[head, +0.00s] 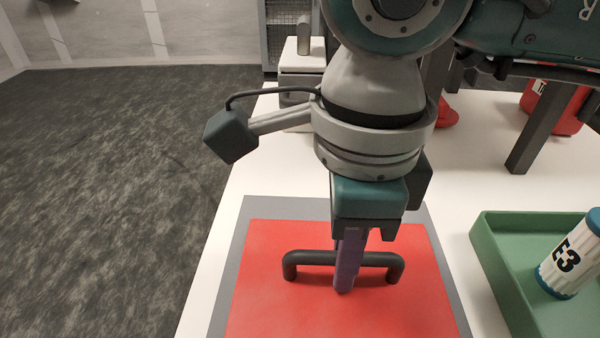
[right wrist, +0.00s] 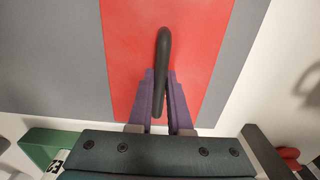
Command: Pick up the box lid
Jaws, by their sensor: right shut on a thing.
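The box lid is a flat red panel (head: 270,300) with a black bar handle (head: 377,262) on top. It lies within a grey border on the white bench. My right gripper (head: 345,285) points down over the lid, its purple fingers at the middle of the handle. In the right wrist view the fingers (right wrist: 160,108) are shut on the handle (right wrist: 163,65), one on each side. The red lid (right wrist: 205,45) shows beneath them. The far finger is mostly hidden in the head view. My left gripper is not in view.
A green tray (head: 490,252) holding a white bottle marked E3 (head: 572,255) stands right of the lid. Dark posts (head: 545,125) and a red container (head: 567,110) stand at the back right. A grey and white device (head: 300,60) is behind my arm. Carpet floor lies left.

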